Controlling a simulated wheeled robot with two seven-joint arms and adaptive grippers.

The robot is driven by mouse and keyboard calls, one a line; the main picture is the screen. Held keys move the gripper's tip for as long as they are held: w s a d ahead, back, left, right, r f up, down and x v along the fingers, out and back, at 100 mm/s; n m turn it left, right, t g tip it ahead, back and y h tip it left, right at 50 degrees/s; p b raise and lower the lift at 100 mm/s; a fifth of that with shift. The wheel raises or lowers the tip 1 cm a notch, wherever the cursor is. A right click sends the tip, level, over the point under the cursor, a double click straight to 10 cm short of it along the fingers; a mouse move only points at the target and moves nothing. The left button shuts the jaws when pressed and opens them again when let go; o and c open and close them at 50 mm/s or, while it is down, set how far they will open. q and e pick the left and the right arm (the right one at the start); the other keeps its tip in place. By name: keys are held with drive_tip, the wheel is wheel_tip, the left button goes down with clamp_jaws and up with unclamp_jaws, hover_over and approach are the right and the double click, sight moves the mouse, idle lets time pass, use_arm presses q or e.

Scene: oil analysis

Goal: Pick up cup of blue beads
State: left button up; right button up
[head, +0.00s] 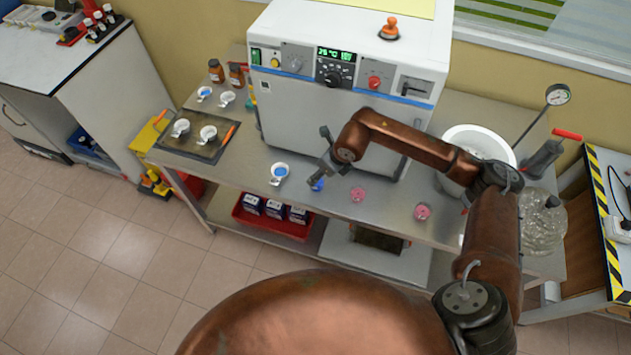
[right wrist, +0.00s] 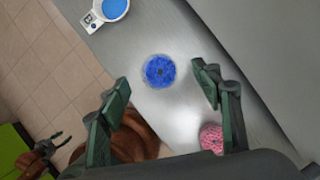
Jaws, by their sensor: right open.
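The cup of blue beads (head: 317,184) stands on the metal table in front of the white machine. In the right wrist view the cup of blue beads (right wrist: 159,71) lies ahead of and between the fingers, apart from both. My right gripper (head: 324,168) is above and close to the cup in the head view. In the right wrist view my right gripper (right wrist: 162,88) is open and empty. What looks like my left gripper (right wrist: 52,143) is small at the lower left of the right wrist view; its opening is unclear. The head view does not show it.
A cup of pink beads (head: 358,194) stands right of the blue one, with another pink cup (head: 422,212) farther right. A white scoop with blue contents (head: 279,173) is to the left. The white machine (head: 345,85) stands close behind. A white bucket (head: 479,141) is at right.

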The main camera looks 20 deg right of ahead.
sight(317, 183)
drive_tip(key=f, duration=0.2)
drive_tip(key=b, duration=0.1)
drive_tip(key=shift+w+f, duration=0.25)
drive_tip(key=shift+f, duration=0.15)
drive_tip(key=b+x, duration=0.2)
drive_tip(key=x, duration=0.2)
drive_tip(key=shift+s+a+f+b, duration=0.15)
drive_tip(key=shift+s+f+b, duration=0.15)
drive_tip(key=shift+b, duration=0.1)
drive_tip(key=shift+w+f, duration=0.1)
drive_tip(key=shift+r, duration=0.2)
drive_tip(key=shift+a, duration=0.1)
drive_tip(key=shift+c, duration=0.6)
use_arm(q)
drive_tip(key=shift+s+f, duration=0.3)
drive_tip(key=shift+f, duration=0.75)
drive_tip(key=shift+s+f, duration=0.25)
drive_tip(key=shift+f, duration=0.8)
use_arm(e)
drive_tip(key=c, duration=1.2)
